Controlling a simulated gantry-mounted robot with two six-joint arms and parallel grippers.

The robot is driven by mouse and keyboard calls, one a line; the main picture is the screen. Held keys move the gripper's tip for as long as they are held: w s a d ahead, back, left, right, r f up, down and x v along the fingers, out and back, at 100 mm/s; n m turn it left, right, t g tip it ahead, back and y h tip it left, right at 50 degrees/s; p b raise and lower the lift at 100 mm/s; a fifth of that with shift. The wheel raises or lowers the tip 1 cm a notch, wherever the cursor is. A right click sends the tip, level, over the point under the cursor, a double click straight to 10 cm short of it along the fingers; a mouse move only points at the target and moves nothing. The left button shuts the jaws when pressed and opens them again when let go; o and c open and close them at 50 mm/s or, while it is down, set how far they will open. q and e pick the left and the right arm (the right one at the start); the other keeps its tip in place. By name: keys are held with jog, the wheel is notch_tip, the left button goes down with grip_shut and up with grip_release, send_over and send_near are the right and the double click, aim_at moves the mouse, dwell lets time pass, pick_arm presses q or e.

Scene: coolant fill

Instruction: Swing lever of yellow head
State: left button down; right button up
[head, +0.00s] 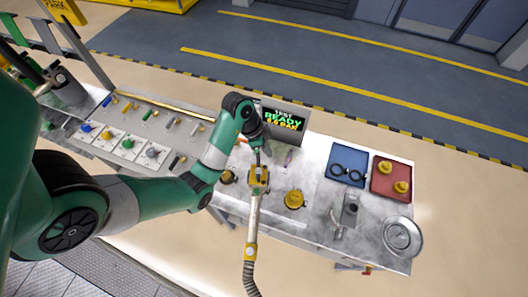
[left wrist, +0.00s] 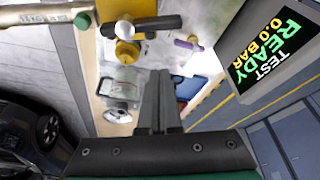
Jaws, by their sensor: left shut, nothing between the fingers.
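The yellow head (head: 259,177) sits on top of a pale tube with a hose below it, at the bench's front edge. In the left wrist view the yellow head (left wrist: 145,8) is at the top, cut by the frame edge. Its black lever (left wrist: 160,23) sticks out to the right from a pale round hub. My left gripper (head: 262,148) is just behind the head in the head view. In the left wrist view its fingers (left wrist: 160,75) are together and empty, apart from the lever in the picture. My right gripper is not in view.
A test screen (head: 285,119) reading READY, 0.0 BAR stands behind the gripper. A yellow cap (head: 295,199), a blue tray (head: 347,166), a red tray (head: 391,187), a metal fixture (head: 350,210) and a round metal dish (head: 402,237) are to the right. Several coloured-handled tools lie left.

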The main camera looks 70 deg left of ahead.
aim_at(258, 167)
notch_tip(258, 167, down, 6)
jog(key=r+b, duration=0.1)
jog(key=b, duration=0.3)
pick_arm(q)
jog(key=f+p, duration=0.1)
jog(key=p, duration=0.2)
jog(key=s+f+p, duration=0.1)
jog(key=f+p, duration=0.1)
jog(key=p, duration=0.1)
jog(key=f+p, duration=0.2)
jog(key=p, duration=0.1)
jog(key=shift+s+a+f, duration=0.15)
jog(key=shift+s+a, duration=0.1)
jog(key=shift+s, duration=0.05)
jog(key=shift+s+f, duration=0.1)
jog(key=shift+f, duration=0.1)
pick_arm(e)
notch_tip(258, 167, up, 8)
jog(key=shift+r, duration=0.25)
pick_arm(q)
jog(key=shift+a+f, duration=0.1)
jog(key=shift+a, duration=0.05)
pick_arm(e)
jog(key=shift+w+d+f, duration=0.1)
